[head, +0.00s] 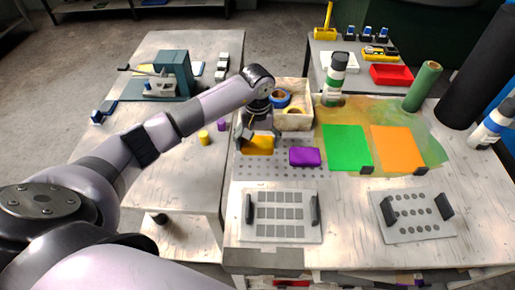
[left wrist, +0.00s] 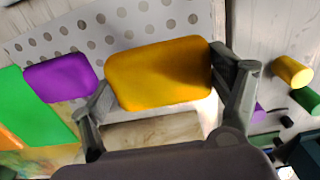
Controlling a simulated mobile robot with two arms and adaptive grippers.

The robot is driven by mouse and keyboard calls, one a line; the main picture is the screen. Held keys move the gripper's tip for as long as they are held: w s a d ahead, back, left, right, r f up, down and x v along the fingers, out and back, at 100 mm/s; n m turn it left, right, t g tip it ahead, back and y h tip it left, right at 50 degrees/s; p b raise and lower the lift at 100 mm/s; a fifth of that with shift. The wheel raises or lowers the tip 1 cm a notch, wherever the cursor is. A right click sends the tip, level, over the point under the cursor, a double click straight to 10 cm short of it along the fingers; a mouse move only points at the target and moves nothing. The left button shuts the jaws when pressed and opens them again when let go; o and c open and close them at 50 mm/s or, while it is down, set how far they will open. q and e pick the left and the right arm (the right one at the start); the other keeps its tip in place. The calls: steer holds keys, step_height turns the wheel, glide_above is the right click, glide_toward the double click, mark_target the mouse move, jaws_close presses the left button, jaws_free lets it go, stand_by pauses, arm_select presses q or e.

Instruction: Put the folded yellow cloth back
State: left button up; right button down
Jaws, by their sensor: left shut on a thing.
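The folded yellow cloth (head: 261,145) is at the left end of a perforated plate on the table, in the head view. My left gripper (head: 258,138) comes down over it from behind and is shut on it. In the left wrist view the cloth (left wrist: 160,75) lies between the two fingers of my left gripper (left wrist: 160,95). A folded purple cloth (head: 305,156) lies just right of it on the perforated plate (head: 270,171); it also shows in the left wrist view (left wrist: 60,78). My right gripper is not in view.
A wooden box (head: 294,119) with tape rolls stands behind the cloth. Green (head: 346,146) and orange (head: 398,148) sheets lie to the right. Two die plates with black handles (head: 281,216) (head: 417,214) lie in front. A yellow cylinder (head: 204,137) stands on the left table.

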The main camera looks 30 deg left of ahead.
mark_target(257, 151)
arm_select(q)
steer(key=shift+f, duration=0.3)
step_height(257, 151, down, 4)
steer(key=shift+r+p, duration=0.25)
steer(key=shift+p, duration=0.25)
steer(key=shift+f, duration=0.5)
steer(key=o, duration=0.7)
steer(key=shift+c, duration=0.2)
steer(key=o, duration=0.4)
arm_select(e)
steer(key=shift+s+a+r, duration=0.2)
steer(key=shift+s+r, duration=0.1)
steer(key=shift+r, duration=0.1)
